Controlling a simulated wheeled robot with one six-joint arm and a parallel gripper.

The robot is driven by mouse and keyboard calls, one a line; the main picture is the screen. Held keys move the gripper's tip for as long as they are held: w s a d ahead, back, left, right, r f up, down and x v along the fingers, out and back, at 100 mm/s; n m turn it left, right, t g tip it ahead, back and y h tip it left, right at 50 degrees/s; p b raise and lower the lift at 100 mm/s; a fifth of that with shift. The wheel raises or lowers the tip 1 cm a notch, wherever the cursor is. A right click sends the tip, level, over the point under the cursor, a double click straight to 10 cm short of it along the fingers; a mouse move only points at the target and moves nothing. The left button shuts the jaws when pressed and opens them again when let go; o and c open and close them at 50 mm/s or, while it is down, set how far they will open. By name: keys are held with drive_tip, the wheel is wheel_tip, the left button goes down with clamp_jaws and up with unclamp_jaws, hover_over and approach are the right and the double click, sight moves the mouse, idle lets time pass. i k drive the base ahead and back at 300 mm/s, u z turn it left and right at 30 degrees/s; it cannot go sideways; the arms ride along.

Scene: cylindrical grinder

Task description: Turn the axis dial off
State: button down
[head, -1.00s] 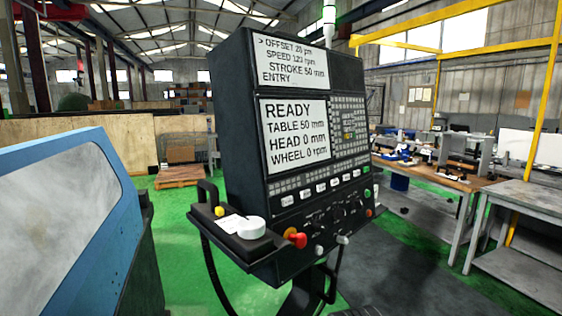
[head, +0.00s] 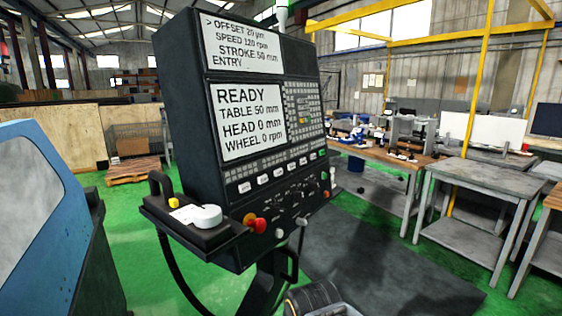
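The black control console (head: 180,100) stands upright left of centre in the head view. Its lower panel carries a row of small dark dials (head: 297,195) below a row of white buttons (head: 265,180). Their labels and pointer positions are too small to read, so I cannot tell which is the axis dial or how it is set. A white round handwheel (head: 207,216) sits on the console's left shelf.
A blue machine cover (head: 40,200) is at the left. Grey workbenches (head: 480,185) stand at the right. Green floor (head: 130,240) is open between the cover and console.

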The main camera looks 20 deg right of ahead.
sight(297, 197)
drive_tip(key=u, duration=0.45)
drive_tip(key=k, duration=1.1)
drive_tip(key=z, duration=0.6)
drive_tip(key=i, duration=1.3)
drive_tip(key=u, duration=0.25)
